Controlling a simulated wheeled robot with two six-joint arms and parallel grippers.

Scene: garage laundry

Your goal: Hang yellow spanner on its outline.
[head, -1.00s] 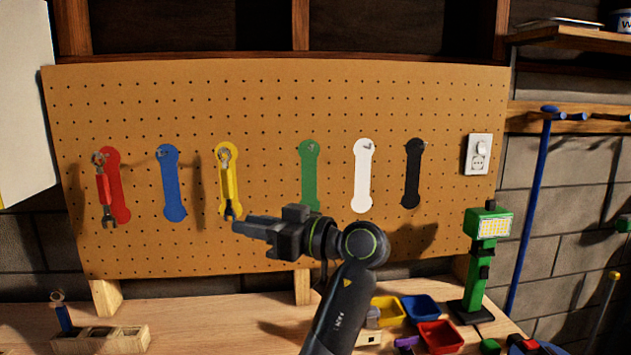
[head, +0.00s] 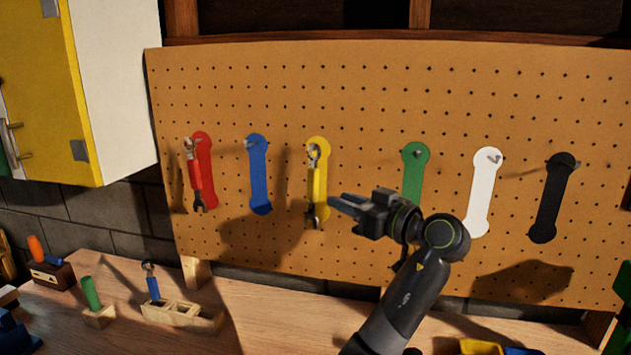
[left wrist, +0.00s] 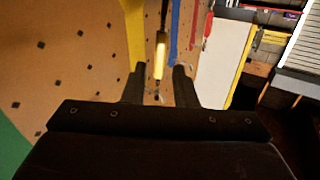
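The yellow spanner (head: 317,185) hangs by its ring end at the top of the yellow outline (head: 325,153) on the pegboard, dark jaw down. It lies over the outline, roughly upright. My left gripper (head: 335,203) is just right of the spanner's lower end in the head view, with a small gap. In the left wrist view, the fingers of my left gripper (left wrist: 159,77) are apart, with nothing gripped between them. The yellow spanner (left wrist: 160,58) shows beyond them, in front of the board. My right gripper is in neither current view.
The red spanner (head: 195,178) hangs at the red outline. The blue (head: 260,180), green (head: 413,172), white (head: 482,195) and black (head: 551,200) outlines are bare. A blue-handled spanner (head: 152,287) stands in a wooden holder (head: 183,315) on the bench. A yellow-doored cabinet (head: 50,95) is at upper left.

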